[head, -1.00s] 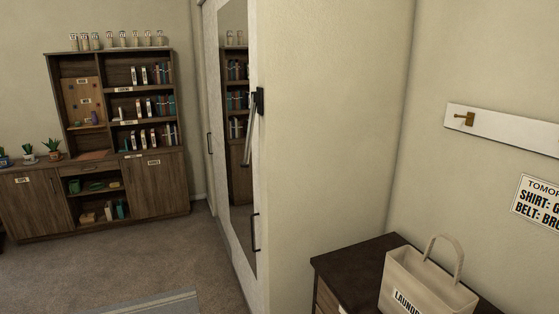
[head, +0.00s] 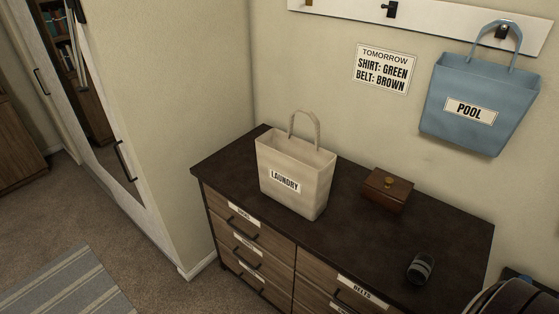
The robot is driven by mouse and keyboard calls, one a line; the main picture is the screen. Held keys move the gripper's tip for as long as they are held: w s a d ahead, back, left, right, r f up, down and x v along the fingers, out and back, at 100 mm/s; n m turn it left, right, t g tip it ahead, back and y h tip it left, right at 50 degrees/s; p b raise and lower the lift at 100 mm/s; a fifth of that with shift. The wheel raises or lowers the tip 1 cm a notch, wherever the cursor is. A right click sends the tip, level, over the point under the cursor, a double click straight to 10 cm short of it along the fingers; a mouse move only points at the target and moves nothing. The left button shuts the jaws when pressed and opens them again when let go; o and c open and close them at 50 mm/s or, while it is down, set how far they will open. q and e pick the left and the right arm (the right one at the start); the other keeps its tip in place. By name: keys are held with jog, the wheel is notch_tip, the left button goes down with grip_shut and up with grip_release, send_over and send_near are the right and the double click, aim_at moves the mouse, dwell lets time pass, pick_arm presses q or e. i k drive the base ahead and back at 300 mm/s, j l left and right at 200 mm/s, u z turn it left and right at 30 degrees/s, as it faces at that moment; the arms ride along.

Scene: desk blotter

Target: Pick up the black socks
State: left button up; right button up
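A small dark rolled bundle with a grey band (head: 421,268) lies on the dresser top (head: 340,235), near its front right part. It looks like the black socks, though it is too small to be certain. Nothing touches or covers it. Neither of my grippers is in view.
On the dresser stand a cream LAUNDRY bag (head: 293,172) and a small brown wooden box (head: 387,190). A blue POOL bag (head: 474,92) hangs from a wall hook above. A partly cut-off dark object (head: 515,298) is at the bottom right. Open carpet (head: 150,255) lies left.

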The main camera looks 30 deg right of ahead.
aim_at(422, 267)
jog(key=z, duration=2.15)
jog(key=i+l, duration=0.1)
jog(key=l, duration=0.45)
